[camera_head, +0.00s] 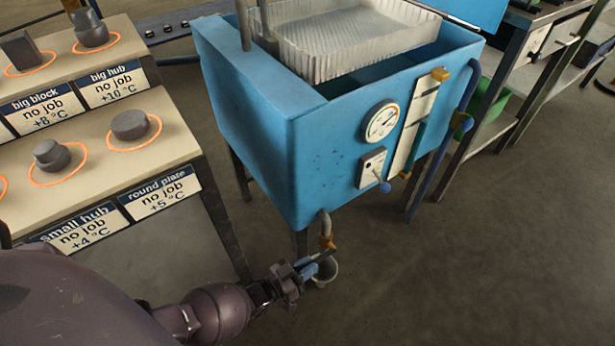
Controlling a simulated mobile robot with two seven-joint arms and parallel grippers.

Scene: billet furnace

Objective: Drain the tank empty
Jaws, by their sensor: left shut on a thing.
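The tank (250,125) is a blue metal box on dark legs, with a wire basket (345,45) at its open top. A short drain pipe (326,225) comes out low on its front and bends down to an orange-brown valve fitting (328,242). My left gripper (308,268) reaches in from the lower left and is shut on the drain valve's lever (322,256), which is partly hidden by the fingers. I cannot see any flow. My right gripper is not in view.
The tank front carries a round gauge (381,121), a switch box (372,168) and a level strip (414,125). A stepped rack (175,145) with labelled dark parts stands at left. A dark-framed bench (513,75) stands at right. The floor (470,270) at lower right is clear.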

